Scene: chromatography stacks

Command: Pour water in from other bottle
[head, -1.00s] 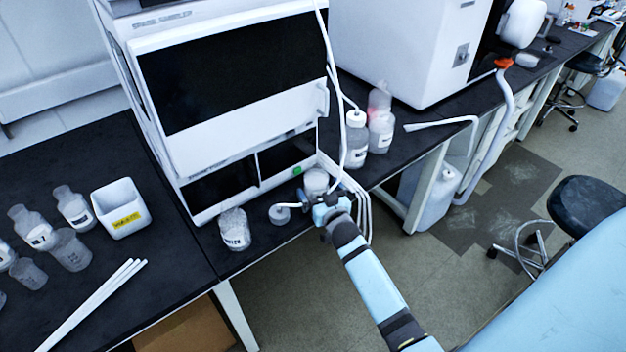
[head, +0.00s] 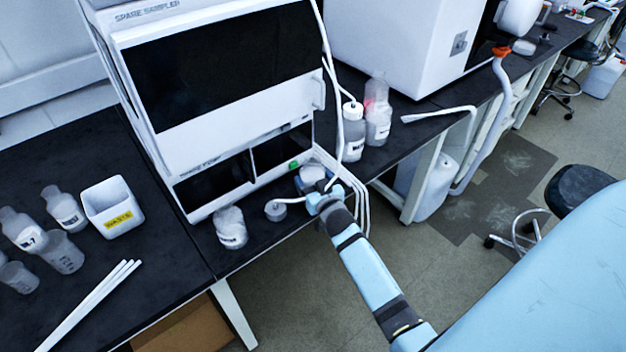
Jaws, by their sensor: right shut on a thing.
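My right gripper (head: 312,189) reaches in from the lower right to the front of the bench. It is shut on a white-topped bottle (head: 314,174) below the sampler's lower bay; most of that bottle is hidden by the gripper. A clear open-looking bottle (head: 231,229) with a label stands to the left near the bench edge. Between them a small cap (head: 275,211) with a thin white tube sits on the bench; the tube runs toward the gripper. My left gripper is not in view.
The tall white sampler (head: 220,75) stands right behind the bottles. Two bottles (head: 353,135) stand to its right. On the left are several bottles (head: 63,208), a white waste bin (head: 112,207) and white rods (head: 88,306). The dark bench (head: 165,255) between is clear.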

